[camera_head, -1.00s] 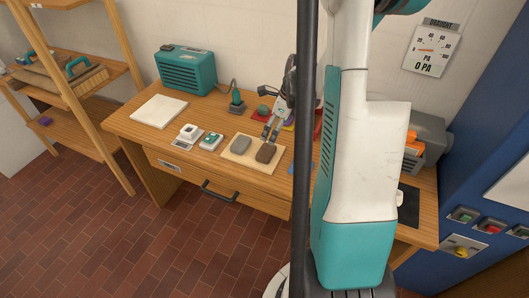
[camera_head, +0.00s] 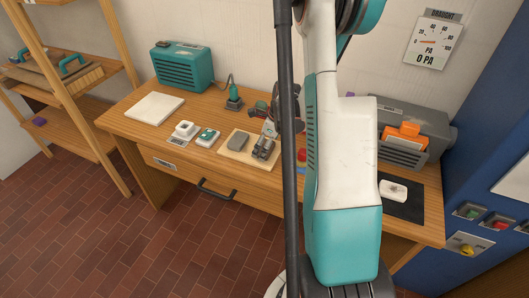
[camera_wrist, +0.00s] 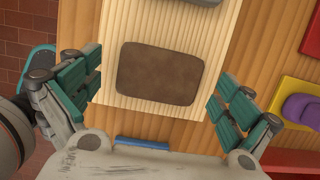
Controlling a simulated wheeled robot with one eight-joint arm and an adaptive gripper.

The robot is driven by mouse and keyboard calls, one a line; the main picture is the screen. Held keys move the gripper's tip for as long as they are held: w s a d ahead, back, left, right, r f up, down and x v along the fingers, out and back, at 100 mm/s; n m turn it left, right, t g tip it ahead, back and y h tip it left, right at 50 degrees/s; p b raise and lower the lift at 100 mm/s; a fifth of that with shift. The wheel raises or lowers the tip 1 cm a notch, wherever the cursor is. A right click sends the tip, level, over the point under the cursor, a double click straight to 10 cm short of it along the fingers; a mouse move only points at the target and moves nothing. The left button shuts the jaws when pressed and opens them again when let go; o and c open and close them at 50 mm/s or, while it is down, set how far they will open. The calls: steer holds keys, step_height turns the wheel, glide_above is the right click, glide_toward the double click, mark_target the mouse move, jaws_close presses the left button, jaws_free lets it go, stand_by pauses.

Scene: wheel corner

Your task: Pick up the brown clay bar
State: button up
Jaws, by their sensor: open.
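The brown clay bar (camera_wrist: 159,74) lies flat on a pale wooden board (camera_wrist: 215,45) in the wrist view. My gripper (camera_wrist: 160,85) is open, with one finger off to each side of the bar and neither touching it in that view. In the head view my gripper (camera_head: 264,148) is over the right part of the board (camera_head: 233,150) and hides the brown bar there. A grey bar (camera_head: 239,142) lies on the same board, left of my gripper. How high my fingers are above the board is hard to tell.
A scale with a white block (camera_head: 184,130) and a small teal device (camera_head: 207,137) stand left of the board. In the wrist view a yellow tray with a purple lump (camera_wrist: 300,107) and a blue strip (camera_wrist: 142,144) lie close by. The desk's front left is clear.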

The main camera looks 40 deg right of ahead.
steer(key=c, duration=1.3)
